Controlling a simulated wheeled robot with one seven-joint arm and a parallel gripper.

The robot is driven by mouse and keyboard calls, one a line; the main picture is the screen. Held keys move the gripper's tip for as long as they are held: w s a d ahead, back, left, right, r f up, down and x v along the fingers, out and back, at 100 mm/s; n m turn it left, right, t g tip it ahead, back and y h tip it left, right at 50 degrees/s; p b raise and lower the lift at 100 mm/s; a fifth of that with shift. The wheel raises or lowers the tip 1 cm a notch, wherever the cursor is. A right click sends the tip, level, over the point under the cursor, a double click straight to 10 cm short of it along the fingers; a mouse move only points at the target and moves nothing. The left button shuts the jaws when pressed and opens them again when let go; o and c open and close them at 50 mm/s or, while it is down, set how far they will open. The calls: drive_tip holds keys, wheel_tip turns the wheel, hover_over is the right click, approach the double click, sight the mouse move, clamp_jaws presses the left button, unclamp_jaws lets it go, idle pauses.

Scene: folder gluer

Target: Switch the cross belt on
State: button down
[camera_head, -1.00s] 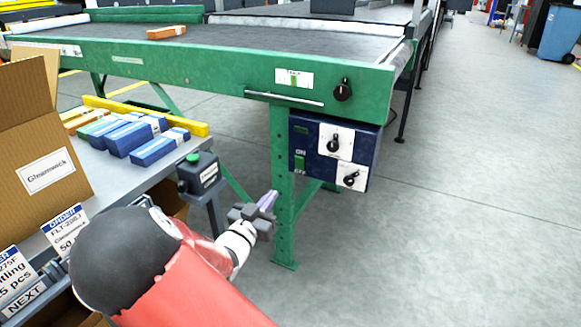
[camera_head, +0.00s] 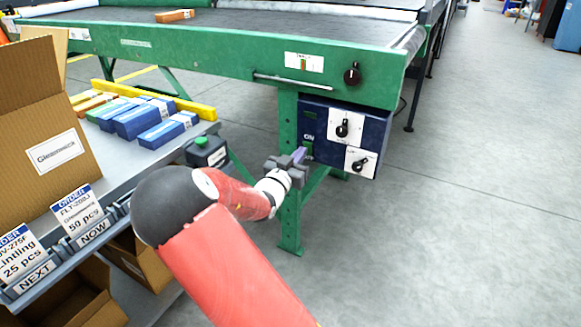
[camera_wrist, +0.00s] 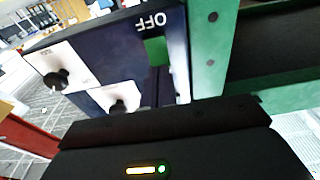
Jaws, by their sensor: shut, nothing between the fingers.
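The cross belt (camera_head: 260,30) is a dark belt on a green frame. A dark blue control box (camera_head: 372,158) hangs under its right end, with two white plates bearing black rotary knobs, an upper knob (camera_head: 343,128) and a lower knob (camera_head: 359,164). A green switch (camera_head: 308,149) with an ON label sits on the box's left part; in the wrist view the green switch (camera_wrist: 156,51) shows beside an upside-down OFF label. My gripper (camera_head: 299,155) is shut and empty, just in front of the switch and green leg. Whether it touches the switch cannot be told.
Another black knob (camera_head: 352,74) is on the green frame above the box. A green leg (camera_head: 290,200) stands beside my gripper. A small box with a green button (camera_head: 202,143) and a packing table with cartons are at left. The floor at right is clear.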

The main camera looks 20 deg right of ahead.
drive_tip(key=shift+x, duration=0.8)
drive_tip(key=shift+r, duration=0.1)
